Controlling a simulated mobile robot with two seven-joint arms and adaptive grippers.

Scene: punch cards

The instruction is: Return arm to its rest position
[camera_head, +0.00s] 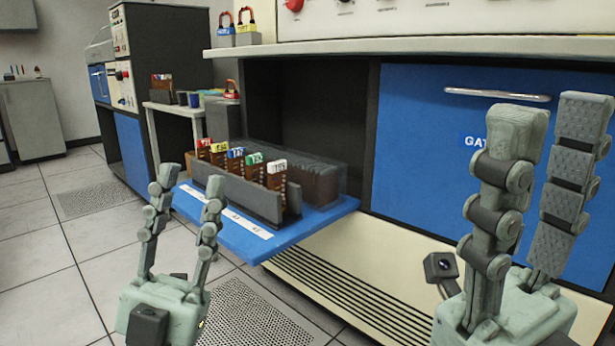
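My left gripper (188,190) points upward in front of the blue shelf at the lower left, its two fingers apart with nothing between them. My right gripper (550,118) stands upright at the right, close to the camera, in front of the blue cabinet door. Its two thick fingers are apart, with a narrow gap and nothing seen between them. Both grippers appear clear of the shelf and the cards.
A blue pull-out shelf (330,216) carries a grey card rack (240,197) with several coloured-tab cards and a clear box (318,180). The blue door (420,140) has a metal handle (497,94). A small side table (172,108) stands behind. The tiled floor at left is clear.

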